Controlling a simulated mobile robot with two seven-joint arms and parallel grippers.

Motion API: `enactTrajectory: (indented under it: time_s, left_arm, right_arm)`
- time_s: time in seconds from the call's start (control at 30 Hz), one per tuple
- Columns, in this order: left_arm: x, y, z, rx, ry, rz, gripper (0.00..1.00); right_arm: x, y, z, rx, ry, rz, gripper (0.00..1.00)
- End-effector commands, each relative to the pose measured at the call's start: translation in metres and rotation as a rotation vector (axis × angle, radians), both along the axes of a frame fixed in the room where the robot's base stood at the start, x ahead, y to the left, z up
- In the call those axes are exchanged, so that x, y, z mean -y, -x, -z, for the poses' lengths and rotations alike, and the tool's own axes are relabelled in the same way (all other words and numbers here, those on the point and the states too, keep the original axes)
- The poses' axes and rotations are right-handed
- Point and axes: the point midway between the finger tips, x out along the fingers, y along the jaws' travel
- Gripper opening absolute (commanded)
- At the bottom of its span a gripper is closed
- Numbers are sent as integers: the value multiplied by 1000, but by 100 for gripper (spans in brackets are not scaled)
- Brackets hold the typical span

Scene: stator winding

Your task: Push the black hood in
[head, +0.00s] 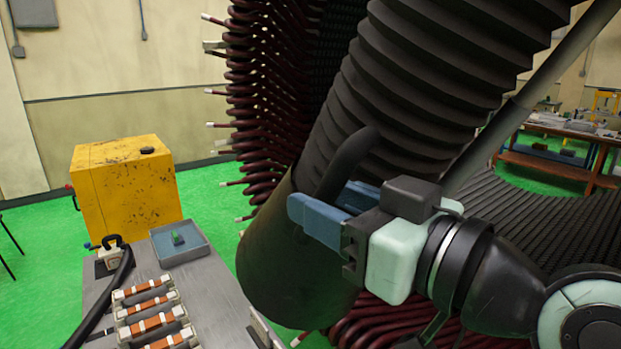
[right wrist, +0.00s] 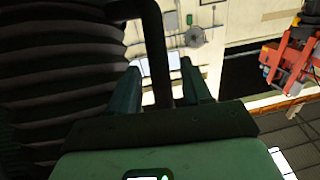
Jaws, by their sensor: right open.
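The black hood (head: 285,265) is a dark smooth cylinder at the lower end of a thick ribbed black hose, tilted down to the left in the head view. A curved black handle (head: 345,158) stands out from it. My right gripper (head: 322,198) is at the hood's right side with its blue fingers open. In the right wrist view the handle (right wrist: 160,45) passes between the two fingers of the right gripper (right wrist: 160,68), with visible gaps on both sides. The ribbed hose (right wrist: 60,85) fills the left of that view. My left gripper is not in view.
Dark red stator coil ends (head: 255,100) rise behind the hood. A grey bench (head: 215,290) with copper-coloured parts and a blue-grey tray (head: 182,255) is at lower left. A yellow cabinet (head: 125,195) stands behind it. Green floor is open between the cabinet and the coils.

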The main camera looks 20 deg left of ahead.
Motion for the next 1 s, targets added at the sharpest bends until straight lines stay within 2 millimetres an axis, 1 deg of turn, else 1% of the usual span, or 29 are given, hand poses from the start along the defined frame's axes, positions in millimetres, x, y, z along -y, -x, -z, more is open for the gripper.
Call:
enactTrajectory:
  time_s: [0.03,0.2,0.33,0.57,0.6,0.67,0.7,0.73,0.9,0.97,1.0]
  left_arm:
    - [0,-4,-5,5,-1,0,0]
    - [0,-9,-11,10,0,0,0]
    - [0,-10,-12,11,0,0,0]
    - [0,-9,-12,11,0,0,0]
    - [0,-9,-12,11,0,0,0]
    - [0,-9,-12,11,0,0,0]
    - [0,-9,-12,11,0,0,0]
    - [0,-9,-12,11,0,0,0]
    - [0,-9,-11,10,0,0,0]
    - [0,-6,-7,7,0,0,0]
    - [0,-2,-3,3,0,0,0]
  right_arm:
    - [-8,-5,-2,1,2,-2,48]
    - [-23,-14,-1,1,1,-1,48]
    - [-27,-17,0,1,0,0,48]
    - [-27,-17,0,1,-1,1,48]
    - [-27,-17,0,1,-1,1,42]
    - [-27,-17,0,0,0,1,22]
    - [-27,-17,0,0,0,1,9]
    - [-27,-17,0,0,0,1,0]
    - [-26,-17,1,-1,0,2,0]
    - [-20,-17,4,-6,4,5,0]
    - [-14,-18,8,-9,7,10,0]
